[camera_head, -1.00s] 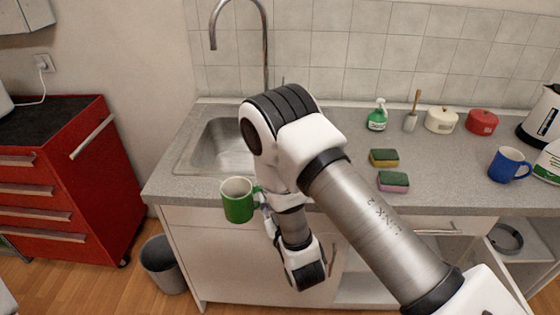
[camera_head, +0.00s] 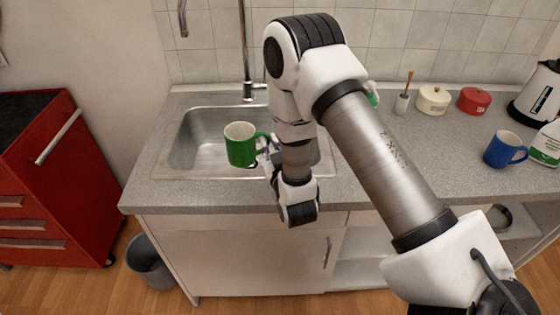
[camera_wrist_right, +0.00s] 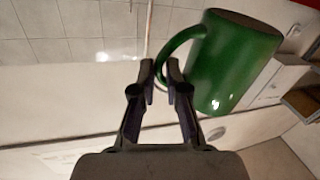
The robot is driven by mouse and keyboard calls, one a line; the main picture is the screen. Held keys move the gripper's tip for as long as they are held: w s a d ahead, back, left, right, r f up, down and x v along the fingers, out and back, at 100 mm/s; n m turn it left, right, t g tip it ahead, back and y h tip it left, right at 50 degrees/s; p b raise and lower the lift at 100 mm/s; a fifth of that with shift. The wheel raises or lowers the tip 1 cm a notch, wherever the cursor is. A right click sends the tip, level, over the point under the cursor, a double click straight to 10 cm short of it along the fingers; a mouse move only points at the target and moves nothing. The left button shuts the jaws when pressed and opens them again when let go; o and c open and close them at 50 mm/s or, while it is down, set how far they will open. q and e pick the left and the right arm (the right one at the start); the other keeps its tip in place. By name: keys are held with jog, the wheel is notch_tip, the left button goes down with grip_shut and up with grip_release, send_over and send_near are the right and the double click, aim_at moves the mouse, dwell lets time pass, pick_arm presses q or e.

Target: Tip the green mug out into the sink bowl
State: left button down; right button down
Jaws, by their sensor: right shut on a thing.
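The green mug (camera_head: 241,150) is upright in the head view, over the near left part of the steel sink bowl (camera_head: 190,142). My right gripper (camera_head: 268,148) is shut on the mug's handle, at the mug's right side. In the right wrist view the green mug (camera_wrist_right: 235,62) is to the right of my gripper (camera_wrist_right: 161,72), with its handle between the fingertips. The mug's contents cannot be made out. My arm hides the right part of the sink. My left gripper is not in view.
The tap (camera_head: 246,60) rises behind the sink. A white pot (camera_head: 433,100), a red pot (camera_head: 473,101), a blue mug (camera_head: 505,150) and a kettle (camera_head: 538,95) stand on the counter at right. A red drawer cabinet (camera_head: 45,170) and a bin (camera_head: 150,262) are at left.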

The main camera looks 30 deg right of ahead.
jog(key=d+m+p, duration=0.1)
jog(key=d+f+m+g+y, duration=0.1)
jog(key=m, duration=0.1)
jog(key=d+f+m+p, duration=0.1)
jog(key=m, duration=0.1)
jog(key=shift+d+g+p, duration=0.25)
jog(key=shift+g+p, duration=0.05)
jog(key=shift+g, duration=0.1)
jog(key=shift+w+d+f+m+y, duration=0.15)
jog(key=shift+d+f+m+y, duration=0.2)
jog(key=shift+f+m, duration=0.2)
jog(key=shift+f+m+g, duration=0.3)
jog(key=shift+f+m, duration=0.25)
jog(key=f+m+y, duration=0.1)
jog(key=a+f+m+b, duration=0.1)
jog(key=shift+f+m+g+y, duration=0.25)
jog(key=shift+m+g+y, duration=0.05)
jog(key=shift+y, duration=0.05)
jog(key=shift+a+r+m+y, duration=0.1)
jog(key=shift+a+m+y, duration=0.05)
jog(key=shift+m+y, duration=0.2)
jog(key=shift+a+r+m+y+p, duration=0.1)
jog(key=shift+m+y+p, duration=0.15)
jog(key=shift+p, duration=0.1)
